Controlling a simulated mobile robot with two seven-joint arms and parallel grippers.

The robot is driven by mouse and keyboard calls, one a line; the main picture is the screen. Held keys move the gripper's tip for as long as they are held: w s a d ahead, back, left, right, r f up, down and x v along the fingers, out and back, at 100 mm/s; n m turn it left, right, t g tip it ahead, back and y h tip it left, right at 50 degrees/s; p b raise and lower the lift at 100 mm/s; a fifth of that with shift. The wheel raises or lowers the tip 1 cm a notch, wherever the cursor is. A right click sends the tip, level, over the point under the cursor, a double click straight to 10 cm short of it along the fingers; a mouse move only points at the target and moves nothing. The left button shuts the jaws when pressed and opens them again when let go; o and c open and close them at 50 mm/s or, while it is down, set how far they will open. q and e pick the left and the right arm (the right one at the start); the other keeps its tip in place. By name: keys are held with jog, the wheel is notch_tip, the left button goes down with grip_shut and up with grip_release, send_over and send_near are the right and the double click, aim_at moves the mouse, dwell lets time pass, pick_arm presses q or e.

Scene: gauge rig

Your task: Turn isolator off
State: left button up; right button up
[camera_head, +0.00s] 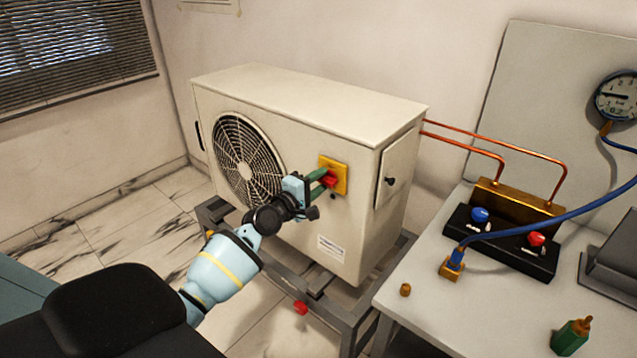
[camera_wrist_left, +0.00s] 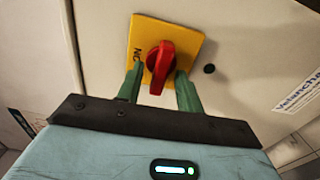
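The isolator is a red rotary knob (camera_head: 330,180) on a yellow square plate (camera_head: 340,167), on the front of the beige outdoor unit (camera_head: 300,105). In the left wrist view the knob (camera_wrist_left: 162,66) stands nearly upright, slightly tilted, and lettering reading ON upside down shows at the plate's left. My left gripper (camera_head: 318,184) is at the plate, its green fingers pointing at it. In the left wrist view its fingers (camera_wrist_left: 158,92) are apart, one on each side of the knob's lower part, with small gaps showing. My right gripper is out of view.
The fan grille (camera_head: 246,160) is left of the isolator. A metal stand (camera_head: 345,320) carries the unit. Copper pipes (camera_head: 480,145) run between.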

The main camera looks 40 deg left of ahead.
pick_arm(q)
jog(key=s, duration=0.7)
jog(key=shift+s+a+p, duration=0.3)
jog(key=shift+p, duration=0.15)
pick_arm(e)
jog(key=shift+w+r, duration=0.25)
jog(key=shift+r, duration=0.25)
